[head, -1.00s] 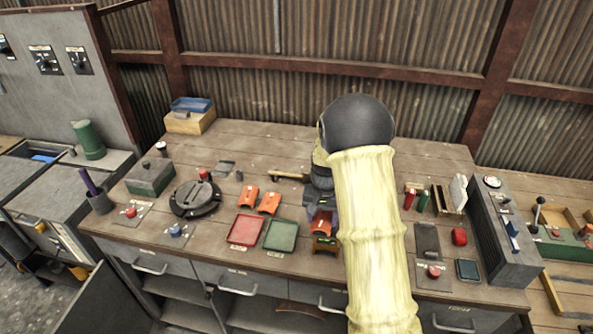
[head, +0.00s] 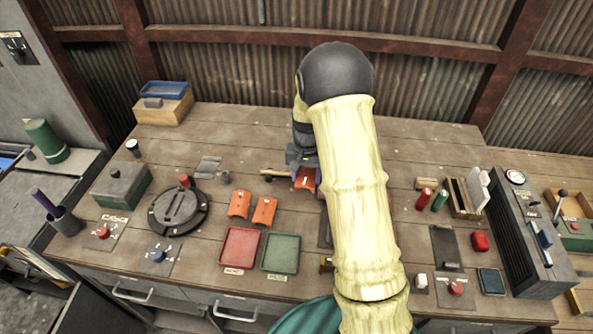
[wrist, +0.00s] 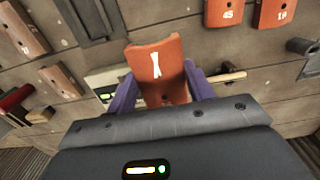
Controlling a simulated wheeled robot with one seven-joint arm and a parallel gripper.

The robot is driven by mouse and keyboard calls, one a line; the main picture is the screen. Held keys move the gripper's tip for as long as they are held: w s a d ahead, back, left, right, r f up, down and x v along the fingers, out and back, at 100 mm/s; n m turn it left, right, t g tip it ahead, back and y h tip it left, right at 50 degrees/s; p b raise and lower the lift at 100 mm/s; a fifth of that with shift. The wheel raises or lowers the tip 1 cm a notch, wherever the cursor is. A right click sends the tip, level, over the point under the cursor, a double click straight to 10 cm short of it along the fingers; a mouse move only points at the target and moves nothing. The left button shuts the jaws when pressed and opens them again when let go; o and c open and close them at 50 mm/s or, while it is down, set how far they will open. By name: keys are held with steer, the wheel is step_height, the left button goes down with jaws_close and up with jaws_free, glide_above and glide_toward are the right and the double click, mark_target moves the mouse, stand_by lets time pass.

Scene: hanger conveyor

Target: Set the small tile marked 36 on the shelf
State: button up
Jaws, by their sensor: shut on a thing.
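My gripper (wrist: 166,88) is shut on an orange curved tile (wrist: 160,70), with a purple finger on each side of it. The tile's white mark is seen askew and I cannot read it as a number. In the head view the held tile (head: 305,180) shows just below the gripper, over the middle of the bench. Two similar orange tiles, a left one (head: 239,205) and a right one (head: 264,210), lie to the left. A small wooden stand (head: 326,264) is mostly hidden behind my arm. I cannot tell which thing is the shelf.
A red tray (head: 240,248) and a green tray (head: 281,253) lie at the bench front. A round black fixture (head: 179,211) is on the left. A wooden box (head: 163,110) stands at the back left. The bench's back middle is clear.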

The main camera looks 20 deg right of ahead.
steer(key=shift+w, duration=0.35)
steer(key=shift+s, duration=0.4)
steer(key=p, duration=0.2)
glide_above(305, 202)
step_height(305, 202, down, 6)
steer(key=shift+r, duration=0.15)
steer(key=shift+f+p, duration=0.45)
steer(key=shift+f, duration=1.65)
steer(key=shift+f, duration=0.2)
steer(key=o, duration=1)
steer(key=shift+r, duration=0.1)
